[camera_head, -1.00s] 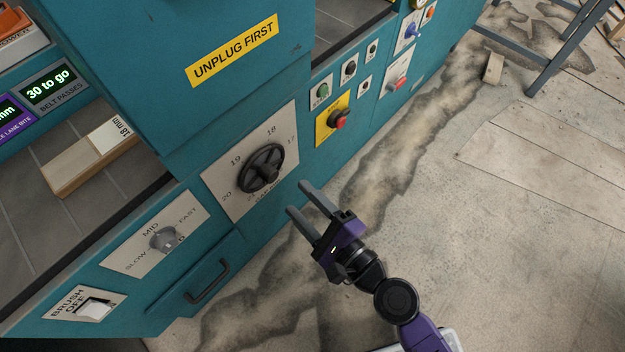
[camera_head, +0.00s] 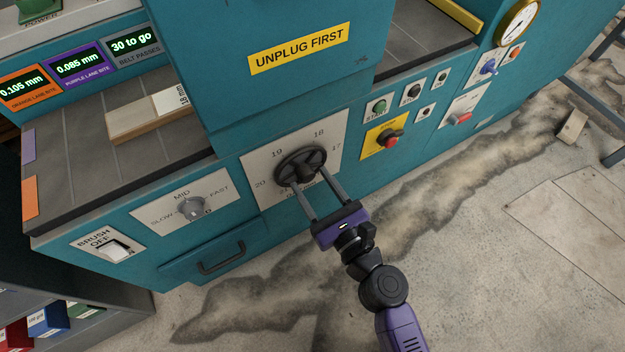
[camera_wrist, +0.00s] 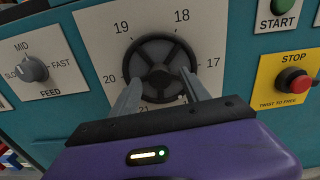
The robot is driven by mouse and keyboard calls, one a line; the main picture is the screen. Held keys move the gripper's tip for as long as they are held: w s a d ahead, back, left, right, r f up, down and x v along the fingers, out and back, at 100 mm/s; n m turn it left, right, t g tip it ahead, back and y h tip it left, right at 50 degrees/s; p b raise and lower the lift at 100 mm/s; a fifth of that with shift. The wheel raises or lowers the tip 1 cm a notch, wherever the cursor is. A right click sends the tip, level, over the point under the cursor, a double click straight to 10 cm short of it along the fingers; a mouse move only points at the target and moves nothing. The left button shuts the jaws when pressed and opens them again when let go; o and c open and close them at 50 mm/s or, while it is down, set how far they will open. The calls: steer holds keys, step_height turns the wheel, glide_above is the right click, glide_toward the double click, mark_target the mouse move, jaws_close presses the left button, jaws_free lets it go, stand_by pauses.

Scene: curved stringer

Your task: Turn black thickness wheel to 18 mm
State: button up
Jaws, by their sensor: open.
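The black thickness wheel (camera_head: 300,166) is a spoked handwheel on a pale dial plate (camera_head: 333,133) marked 17 to 21 on the teal machine. It also shows in the wrist view (camera_wrist: 160,67), with 18 at its upper right and 19 at its upper left. Which number the wheel is set to I cannot tell. My purple gripper (camera_head: 309,197) is open, its two grey fingers reaching up to the wheel's lower part. In the wrist view the fingers (camera_wrist: 163,92) stand at the wheel's lower left and lower right. Whether they touch the rim I cannot tell.
A feed knob (camera_head: 191,208) and a drawer handle (camera_head: 221,258) are left of the wheel. A red stop button (camera_head: 389,139) and a green start button (camera_head: 379,107) are to the right. A board marked 18 mm (camera_head: 140,118) lies on the bed. Open floor lies in front.

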steer(key=shift+w+a, duration=0.2)
steer(key=shift+w, duration=0.1)
jaws_close()
